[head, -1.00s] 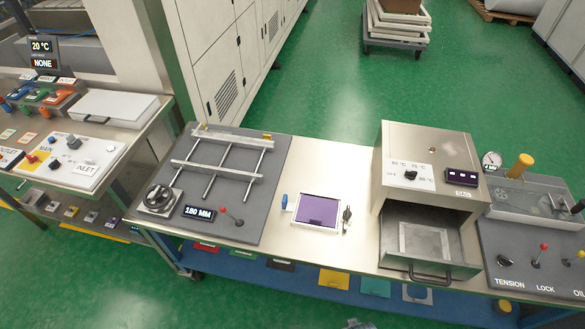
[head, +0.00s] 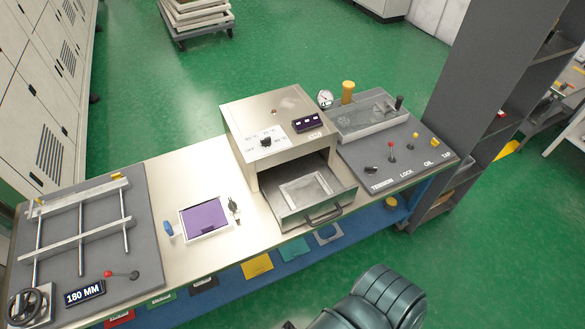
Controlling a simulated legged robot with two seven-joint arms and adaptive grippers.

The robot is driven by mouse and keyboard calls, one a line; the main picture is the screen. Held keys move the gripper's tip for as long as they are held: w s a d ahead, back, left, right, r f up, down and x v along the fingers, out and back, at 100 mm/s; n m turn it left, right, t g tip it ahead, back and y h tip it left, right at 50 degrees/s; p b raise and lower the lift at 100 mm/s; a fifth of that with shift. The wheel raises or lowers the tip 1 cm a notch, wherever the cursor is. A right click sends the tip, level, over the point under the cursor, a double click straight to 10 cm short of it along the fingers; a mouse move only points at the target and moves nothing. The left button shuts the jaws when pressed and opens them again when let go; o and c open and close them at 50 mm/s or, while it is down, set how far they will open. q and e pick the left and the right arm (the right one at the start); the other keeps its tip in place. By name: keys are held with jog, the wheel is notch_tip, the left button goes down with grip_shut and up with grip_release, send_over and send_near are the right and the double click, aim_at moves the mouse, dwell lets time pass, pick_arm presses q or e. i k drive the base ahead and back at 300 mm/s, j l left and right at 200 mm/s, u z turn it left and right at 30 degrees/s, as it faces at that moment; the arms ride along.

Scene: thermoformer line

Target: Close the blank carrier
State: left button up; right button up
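No label in the head view names the blank carrier. The heater box (head: 280,118) is metal, with its front drawer (head: 328,209) pulled out. A pale rectangular frame (head: 304,190) lies in the drawer, and a dark bar handle is on its front. To the left, a white-edged frame with a purple panel (head: 205,216) lies flat on the bench, between a blue handle and a small dark part. No gripper fingers show.
A clamping fixture with rails (head: 85,235) and a 180 MM display stands at the left. A panel (head: 400,150) with levers labelled TENSION, LOCK and OIL is right of the heater box. A dark shelf unit (head: 480,110) stands at the right.

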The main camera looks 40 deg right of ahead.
aim_at(301, 190)
jog(key=z, duration=1.8)
